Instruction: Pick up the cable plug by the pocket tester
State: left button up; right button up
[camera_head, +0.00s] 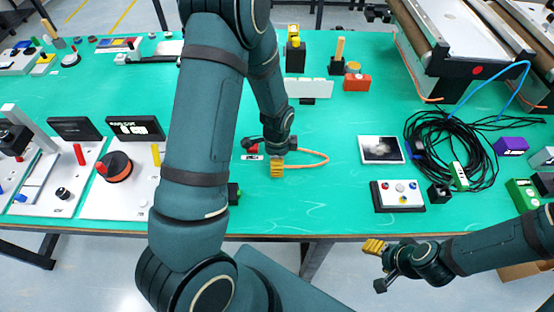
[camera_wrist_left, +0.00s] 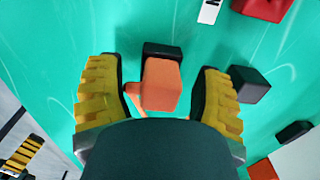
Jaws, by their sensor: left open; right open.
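The orange cable plug (camera_wrist_left: 160,85), with a black end piece, lies between the two yellow ribbed fingers of my left gripper (camera_wrist_left: 162,72) in the left wrist view. The fingers are open, with a gap on each side of the plug. In the head view my left gripper (camera_head: 278,168) is low over the table by an orange cable (camera_head: 322,157), and hides the plug. A small white piece (camera_head: 252,157) and a red object (camera_head: 252,143) lie just left of it; I cannot tell which is the pocket tester. My right gripper (camera_head: 373,248) is open and empty beyond the table's front edge.
A black cube (camera_wrist_left: 250,84) stands close to the right finger in the left wrist view. A coiled black cable (camera_head: 455,150), a picture card (camera_head: 381,149) and a button panel (camera_head: 398,195) are on the right. Two white panels are on the left.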

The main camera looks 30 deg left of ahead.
pick_arm(q)
grip_shut()
jog(key=shift+r, duration=0.15)
